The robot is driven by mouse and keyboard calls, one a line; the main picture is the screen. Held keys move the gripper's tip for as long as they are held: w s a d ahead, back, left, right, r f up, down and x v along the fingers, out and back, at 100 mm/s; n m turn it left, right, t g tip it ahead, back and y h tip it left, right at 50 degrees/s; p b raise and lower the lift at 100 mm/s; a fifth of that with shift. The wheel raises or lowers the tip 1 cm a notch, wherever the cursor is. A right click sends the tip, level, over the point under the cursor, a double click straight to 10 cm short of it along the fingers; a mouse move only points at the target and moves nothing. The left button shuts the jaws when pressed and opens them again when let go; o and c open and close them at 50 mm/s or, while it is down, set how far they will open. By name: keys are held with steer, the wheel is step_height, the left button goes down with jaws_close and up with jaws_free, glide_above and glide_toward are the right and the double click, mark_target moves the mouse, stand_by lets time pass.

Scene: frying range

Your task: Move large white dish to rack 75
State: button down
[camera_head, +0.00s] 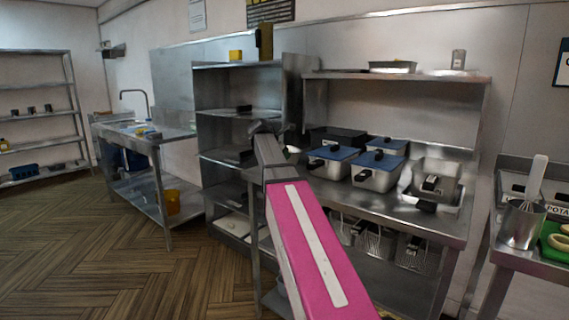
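My gripper (268,128) is at the end of my pink-and-white arm, in front of the middle shelves of a tall metal rack. Its two dark fingertips look spread apart, and nothing shows between them. A flat white thing (236,226), perhaps the large white dish, lies on the low shelf of that metal rack (226,88), below and left of my gripper. My arm hides part of the rack's right side. No number 75 is legible on any rack.
An open shelf unit (38,86) stands at the far left. A steel sink table (150,139) holds an orange bucket (172,203) below. The wooden floor (120,255) at left is clear.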

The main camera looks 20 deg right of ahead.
steer(key=shift+f, duration=1.5)
steer(key=shift+f, duration=0.1)
steer(key=c, duration=1.3)
jaws_free()
